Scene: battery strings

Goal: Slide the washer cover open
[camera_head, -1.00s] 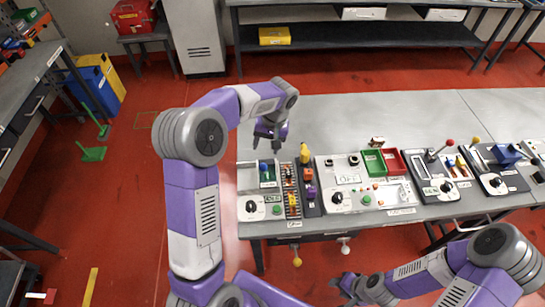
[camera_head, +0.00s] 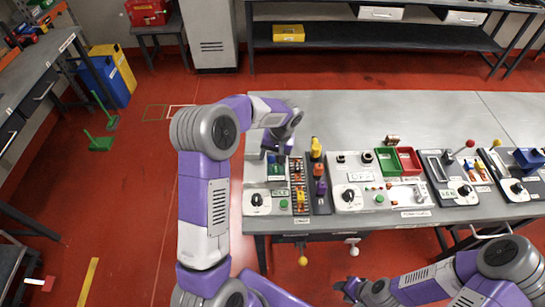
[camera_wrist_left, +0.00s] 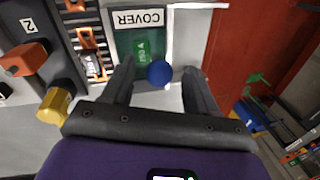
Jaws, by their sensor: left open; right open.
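The washer cover station (camera_head: 255,178) is the light unit at the left end of the bench row. In the left wrist view, a COVER label (camera_wrist_left: 139,18) sits beside a dark green panel (camera_wrist_left: 141,44) with a round blue knob (camera_wrist_left: 159,72). My left gripper (camera_head: 279,146) is over the back of this station; in the left wrist view my left gripper (camera_wrist_left: 158,74) is open, one finger on each side of the knob. Whether either finger touches it I cannot tell. My right gripper (camera_head: 350,290) is open, low in front of the bench.
Just right of the station stand a strip with orange parts (camera_head: 299,185) and a dark panel with a yellow knob (camera_head: 316,150). Further right are green (camera_head: 388,161) and red (camera_head: 408,160) bins and more stations. The grey bench top (camera_head: 350,115) behind is clear.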

